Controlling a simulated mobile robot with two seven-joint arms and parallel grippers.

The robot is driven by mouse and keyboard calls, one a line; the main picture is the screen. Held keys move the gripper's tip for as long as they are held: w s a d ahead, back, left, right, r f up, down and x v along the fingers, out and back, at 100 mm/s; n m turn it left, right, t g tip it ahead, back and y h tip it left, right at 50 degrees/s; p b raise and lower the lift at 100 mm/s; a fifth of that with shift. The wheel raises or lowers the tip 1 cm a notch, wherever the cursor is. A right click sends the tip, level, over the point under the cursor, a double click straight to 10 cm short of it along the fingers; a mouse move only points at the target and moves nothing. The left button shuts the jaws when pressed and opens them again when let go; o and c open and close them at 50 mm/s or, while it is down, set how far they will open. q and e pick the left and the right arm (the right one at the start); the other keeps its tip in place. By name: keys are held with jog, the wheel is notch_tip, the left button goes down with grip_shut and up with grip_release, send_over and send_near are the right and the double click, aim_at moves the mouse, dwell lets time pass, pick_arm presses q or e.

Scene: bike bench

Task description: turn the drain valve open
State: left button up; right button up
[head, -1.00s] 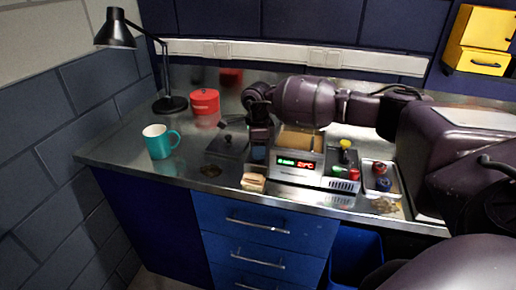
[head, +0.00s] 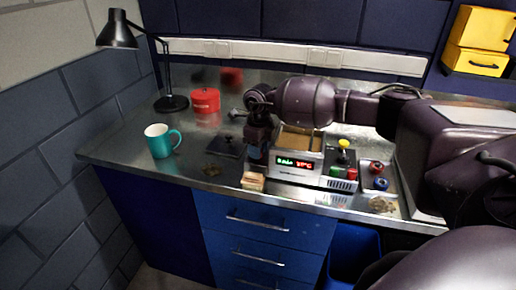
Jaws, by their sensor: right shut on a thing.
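The cleaner unit (head: 283,170), a metal box with a lit red and green display, stands near the bench's front edge. My right gripper (head: 256,162) points down close against its left side. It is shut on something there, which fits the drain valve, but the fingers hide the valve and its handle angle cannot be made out. A small tan block (head: 253,182) lies just below and in front of the gripper. My left gripper is not in view.
A dark flat lid (head: 229,147) lies left of the gripper. A teal mug (head: 159,142), a red tin (head: 205,101) and a black lamp (head: 170,103) stand further left. Red and blue caps (head: 379,183) sit right of the unit.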

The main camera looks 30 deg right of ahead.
dwell(0.3)
jog(key=o, duration=0.6)
jog(key=shift+o, duration=0.2)
jog(key=shift+r, duration=0.1)
notch_tip(320, 180, up, 11)
jog(key=shift+w+d, duration=0.15)
jog(key=shift+d, duration=0.1)
jog(key=shift+f, duration=0.2)
